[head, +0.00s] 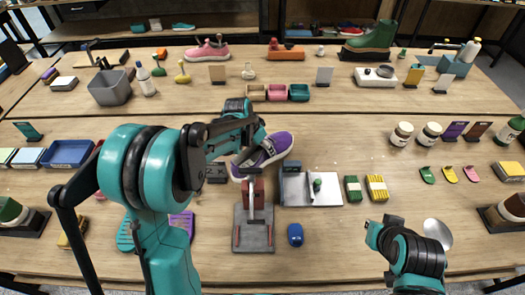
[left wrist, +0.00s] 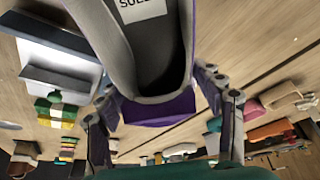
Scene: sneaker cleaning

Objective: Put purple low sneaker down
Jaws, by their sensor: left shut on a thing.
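The purple low sneaker (head: 276,146) is in the middle of the head view, its purple upper and pale sole edge partly hidden by my left arm. My left gripper (head: 246,150) is shut on it. In the left wrist view the sneaker (left wrist: 160,108) fills the middle, opening and insole showing, with its purple heel between the two fingers (left wrist: 165,125). Whether its sole touches the table cannot be told.
A grey board with a red block (head: 240,236) stands in front of the sneaker. A white-grey tray (head: 325,198) with a small brush lies to its right, beside green and yellow brushes (head: 376,188). Three small bins (head: 277,92) stand behind. Bare table (head: 345,135) lies to the right.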

